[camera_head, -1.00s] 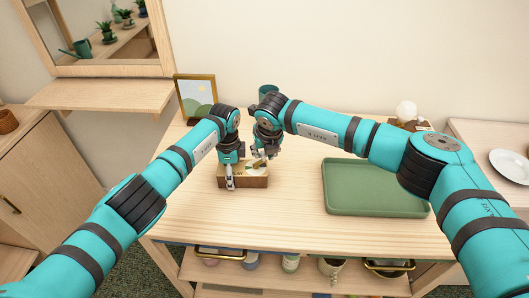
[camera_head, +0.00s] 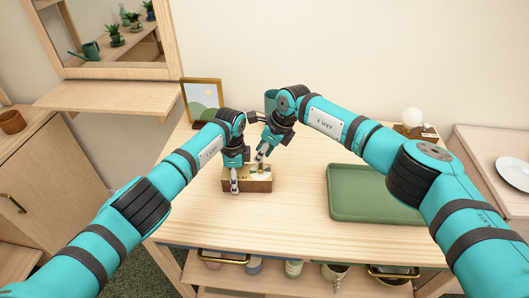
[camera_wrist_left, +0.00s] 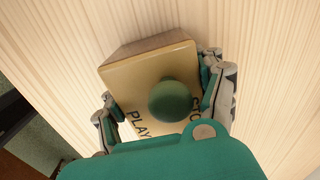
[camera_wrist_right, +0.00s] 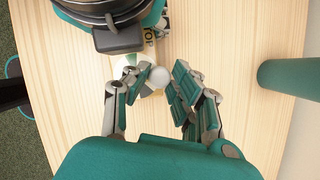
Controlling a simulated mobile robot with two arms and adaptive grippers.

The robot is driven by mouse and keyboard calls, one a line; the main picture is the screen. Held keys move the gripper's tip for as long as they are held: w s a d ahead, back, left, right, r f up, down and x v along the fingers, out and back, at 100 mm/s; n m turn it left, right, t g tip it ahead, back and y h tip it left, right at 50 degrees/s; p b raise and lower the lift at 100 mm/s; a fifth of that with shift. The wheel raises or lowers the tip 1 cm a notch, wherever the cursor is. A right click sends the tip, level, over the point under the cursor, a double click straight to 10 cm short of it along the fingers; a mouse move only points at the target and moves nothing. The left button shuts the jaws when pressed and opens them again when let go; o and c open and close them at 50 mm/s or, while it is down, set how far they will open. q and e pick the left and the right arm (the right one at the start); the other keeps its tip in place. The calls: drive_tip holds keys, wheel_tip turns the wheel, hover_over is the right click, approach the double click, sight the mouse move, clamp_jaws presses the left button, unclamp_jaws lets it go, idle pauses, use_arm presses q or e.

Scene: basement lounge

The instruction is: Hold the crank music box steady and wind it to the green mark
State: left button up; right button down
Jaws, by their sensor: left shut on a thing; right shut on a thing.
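The crank music box (camera_head: 262,185) is a small wooden box on the table. My left gripper (camera_head: 235,188) is shut on it, one finger on each side. In the left wrist view its pale top (camera_wrist_left: 130,78) carries a round green knob (camera_wrist_left: 171,101) and the words PLAY and STOP, partly covered. My right gripper (camera_head: 260,163) is over the box's right part, shut on the crank's pale round knob (camera_wrist_right: 159,77). A white dial with a green part (camera_wrist_right: 128,66) shows beside that knob; the green mark's exact place against the crank is unclear.
A green tray (camera_head: 372,212) lies to the right on the table. A picture frame (camera_head: 202,98) and a teal cup (camera_head: 271,98) stand behind the box. The table front is clear.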

drive_tip(key=shift+a+n+g, duration=0.3)
drive_tip(key=shift+n, duration=0.7)
drive_tip(key=c, duration=1.1)
unclamp_jaws()
drive_tip(key=shift+d+r, duration=0.1)
drive_tip(key=shift+r, duration=0.05)
drive_tip(key=v, duration=1.1)
drive_tip(key=shift+d+r, duration=0.25)
drive_tip(key=shift+r, duration=0.05)
drive_tip(key=shift+c, duration=0.3)
